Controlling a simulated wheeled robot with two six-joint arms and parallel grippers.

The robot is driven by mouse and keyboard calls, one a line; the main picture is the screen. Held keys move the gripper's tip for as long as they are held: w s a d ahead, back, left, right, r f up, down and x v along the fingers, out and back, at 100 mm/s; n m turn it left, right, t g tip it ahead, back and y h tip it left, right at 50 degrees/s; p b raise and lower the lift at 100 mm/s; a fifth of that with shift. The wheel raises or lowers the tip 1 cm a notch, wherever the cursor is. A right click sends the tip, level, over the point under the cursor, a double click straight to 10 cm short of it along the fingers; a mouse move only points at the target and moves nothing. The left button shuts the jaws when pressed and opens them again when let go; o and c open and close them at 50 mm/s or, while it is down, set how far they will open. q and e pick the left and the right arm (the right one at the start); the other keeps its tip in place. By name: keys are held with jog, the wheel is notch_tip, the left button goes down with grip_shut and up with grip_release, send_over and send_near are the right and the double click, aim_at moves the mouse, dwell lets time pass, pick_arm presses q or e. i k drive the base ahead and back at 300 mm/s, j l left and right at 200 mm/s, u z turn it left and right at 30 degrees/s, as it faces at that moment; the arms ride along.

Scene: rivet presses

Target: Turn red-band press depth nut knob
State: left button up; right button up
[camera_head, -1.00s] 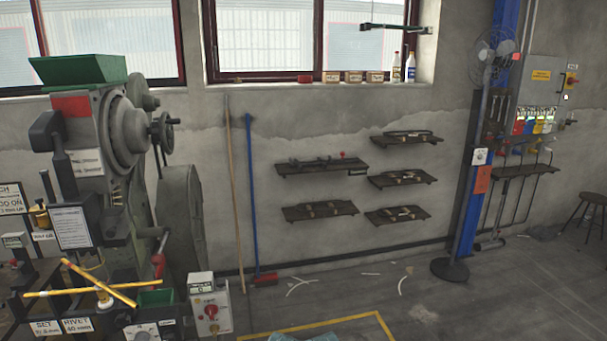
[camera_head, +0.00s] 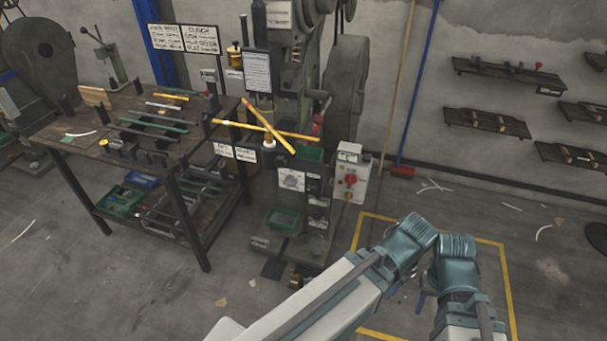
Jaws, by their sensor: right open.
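The press (camera_head: 305,75) stands at the back centre; its top, where a red band would show, is cut off by the frame. Two yellow bars (camera_head: 285,132) cross in front of it over a small pale knob-like piece (camera_head: 269,142). I cannot tell whether this is the depth nut knob. My right arm reaches in from the bottom and folds at teal joints over the floor; my right gripper (camera_head: 424,288) is mostly hidden, apart from the press and holding nothing visible. My left gripper is out of view.
A workbench (camera_head: 75,140) with bars and tools stands left of the press. A control box (camera_head: 350,178) with a red knob stands right of it. Yellow floor lines (camera_head: 507,285) mark open floor in front.

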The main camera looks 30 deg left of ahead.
aim_at(290, 181)
jog(key=u, duration=1.7)
